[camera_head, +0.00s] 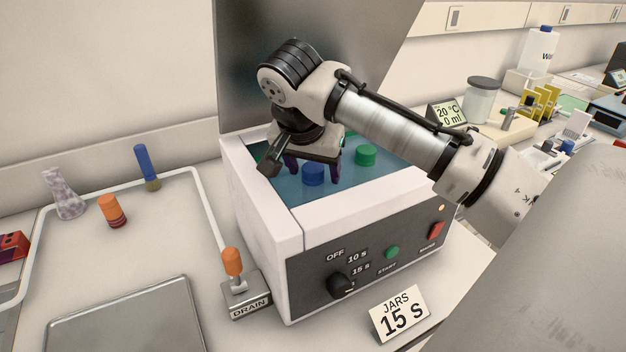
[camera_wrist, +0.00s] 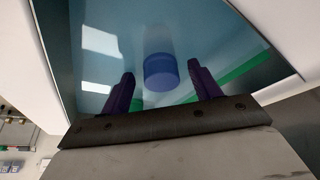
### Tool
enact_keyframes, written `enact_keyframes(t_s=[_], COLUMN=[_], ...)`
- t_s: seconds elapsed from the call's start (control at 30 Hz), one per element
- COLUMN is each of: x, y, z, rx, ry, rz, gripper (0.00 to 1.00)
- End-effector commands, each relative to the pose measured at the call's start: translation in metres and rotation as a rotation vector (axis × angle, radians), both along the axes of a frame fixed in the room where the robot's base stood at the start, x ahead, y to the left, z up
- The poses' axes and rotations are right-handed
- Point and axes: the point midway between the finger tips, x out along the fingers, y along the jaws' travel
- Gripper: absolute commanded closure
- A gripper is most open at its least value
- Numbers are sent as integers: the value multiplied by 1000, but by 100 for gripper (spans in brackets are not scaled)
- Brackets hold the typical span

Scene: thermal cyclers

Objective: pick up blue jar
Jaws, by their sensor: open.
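The blue jar (camera_head: 313,175) is in the water-filled basin of a white bath box (camera_head: 262,205), with its blue lid showing. In the wrist view the blue jar (camera_wrist: 160,72) lies between and just beyond the two purple fingers. My gripper (camera_head: 312,170) is open and points down into the bath. The fingers of my gripper (camera_wrist: 163,88) are on either side of the jar with gaps, and I cannot tell their exact height against it.
A green jar (camera_head: 366,155) is close by on the right in the bath, and another green thing shows at the left behind my gripper. The bath's raised lid (camera_head: 300,25) stands behind.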

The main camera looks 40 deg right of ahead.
Motion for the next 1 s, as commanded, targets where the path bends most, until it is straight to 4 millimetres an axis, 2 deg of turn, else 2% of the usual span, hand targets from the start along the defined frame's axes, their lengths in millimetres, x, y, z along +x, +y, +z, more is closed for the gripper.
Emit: enact_keyframes(t_s=[0.23,0.5,0.87,1.0], x=[6,6,6,7], y=[-9,-9,-9,-9], z=[-26,-29,-29,-29], rx=[0,-1,-1,-1], ry=[1,-1,-1,-1], rz=[0,-1,-1,-1], gripper=[38,38,85,87])
